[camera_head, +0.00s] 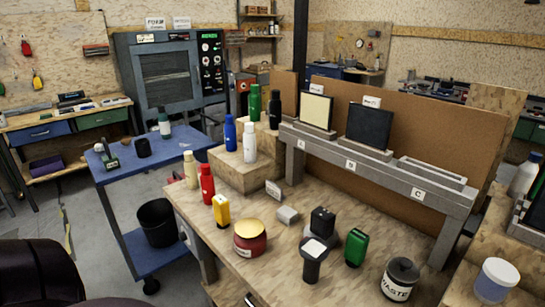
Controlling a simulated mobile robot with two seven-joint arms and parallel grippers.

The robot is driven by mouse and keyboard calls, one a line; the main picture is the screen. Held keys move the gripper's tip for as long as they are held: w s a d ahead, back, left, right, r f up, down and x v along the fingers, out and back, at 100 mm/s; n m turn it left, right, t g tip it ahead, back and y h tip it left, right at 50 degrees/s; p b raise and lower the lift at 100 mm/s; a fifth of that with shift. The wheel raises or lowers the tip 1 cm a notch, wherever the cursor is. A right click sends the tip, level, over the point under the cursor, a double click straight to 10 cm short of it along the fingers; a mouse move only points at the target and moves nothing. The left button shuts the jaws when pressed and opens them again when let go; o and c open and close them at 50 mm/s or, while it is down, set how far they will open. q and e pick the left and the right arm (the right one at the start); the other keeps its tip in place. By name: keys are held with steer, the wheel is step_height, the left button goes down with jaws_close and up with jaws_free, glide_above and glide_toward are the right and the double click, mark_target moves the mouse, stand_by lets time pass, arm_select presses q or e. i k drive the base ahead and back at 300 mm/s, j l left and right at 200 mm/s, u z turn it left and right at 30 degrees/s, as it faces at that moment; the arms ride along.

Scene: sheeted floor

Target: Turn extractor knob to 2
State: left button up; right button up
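A large blue-grey machine (165,75) with a windowed door stands against the back wall. Its black control panel (212,62) carries several small round controls and lights on its right side. I cannot tell whether this machine is the extractor, and no knob setting or number 2 is readable. A dark round-headed device (313,255) with a white label stands on the wooden workbench in front, beside a black block on a grey base (322,222). Neither of my grippers shows in this view.
The wooden workbench (285,270) holds several bottles, a red jar (250,238), a waste pot (400,278) and a grey rack (365,170) with slots A, B, C. A blue cart (125,180) with a black bin (158,222) stands left. Grey floor is open at left.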

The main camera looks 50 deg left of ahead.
mark_target(182, 236)
steer(key=k, duration=0.5)
steer(key=k+u, duration=0.15)
steer(key=u, duration=0.95)
steer(key=k+l+u, duration=0.1)
steer(key=u, duration=0.3)
steer(key=k+l+u, duration=0.15)
steer(key=l+u, duration=0.15)
steer(key=u, duration=0.15)
steer(key=i+l, duration=0.2)
steer(key=i, duration=0.15)
